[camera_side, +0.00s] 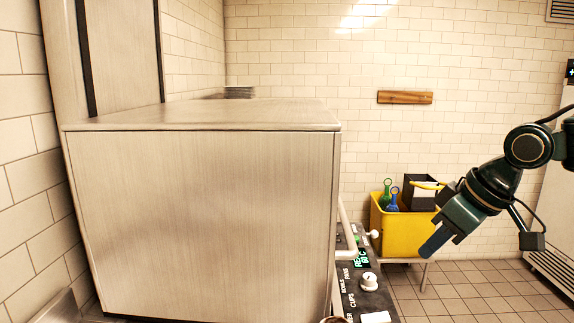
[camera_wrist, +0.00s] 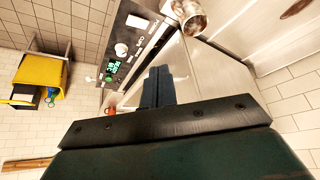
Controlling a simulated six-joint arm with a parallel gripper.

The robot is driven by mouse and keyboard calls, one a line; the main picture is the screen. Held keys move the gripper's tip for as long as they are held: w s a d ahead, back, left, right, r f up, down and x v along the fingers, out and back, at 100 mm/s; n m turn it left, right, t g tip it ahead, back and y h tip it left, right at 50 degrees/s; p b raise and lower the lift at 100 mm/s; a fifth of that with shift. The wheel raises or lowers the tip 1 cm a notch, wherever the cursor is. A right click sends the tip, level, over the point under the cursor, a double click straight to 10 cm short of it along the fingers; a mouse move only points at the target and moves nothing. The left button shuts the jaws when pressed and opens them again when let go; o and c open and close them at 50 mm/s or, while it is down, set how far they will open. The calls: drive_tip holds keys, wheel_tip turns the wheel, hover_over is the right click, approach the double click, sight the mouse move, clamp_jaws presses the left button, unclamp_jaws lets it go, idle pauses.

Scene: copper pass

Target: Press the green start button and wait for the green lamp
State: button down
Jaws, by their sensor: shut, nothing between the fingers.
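My gripper (camera_side: 433,243) is shut and empty, with its blue fingers pointing down and left, to the right of the dishwasher's control panel (camera_side: 350,284) and apart from it. In the wrist view my shut fingers (camera_wrist: 158,86) show in the middle, with the panel (camera_wrist: 141,38) running up to their left. A small green spot (camera_side: 357,239) sits on the panel beyond the green-lit display (camera_side: 362,258). In the wrist view a small green spot (camera_wrist: 108,78) shows beside the display (camera_wrist: 114,66). I cannot tell whether these spots are the start button or the lamp.
The large steel machine (camera_side: 200,220) fills the left. White knobs (camera_side: 369,281) and a bar handle (camera_side: 344,222) stand out from it. A yellow bin (camera_side: 400,233) with bottles stands behind. Tiled floor (camera_side: 480,295) is clear at right.

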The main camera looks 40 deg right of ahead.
drive_tip(key=w+d+r+m, duration=0.1)
drive_tip(key=w+d, duration=0.1)
drive_tip(key=w, duration=0.4)
drive_tip(key=w+d+r, duration=0.1)
drive_tip(key=w+r, duration=0.1)
drive_tip(key=w, duration=0.4)
drive_tip(key=m+t+y, duration=0.3)
drive_tip(key=m, duration=0.1)
hover_over(358, 238)
wheel_tip(358, 238, down, 17)
drive_tip(key=shift+r, duration=0.15)
drive_tip(key=shift+a, duration=0.1)
drive_tip(key=shift+f, duration=4.45)
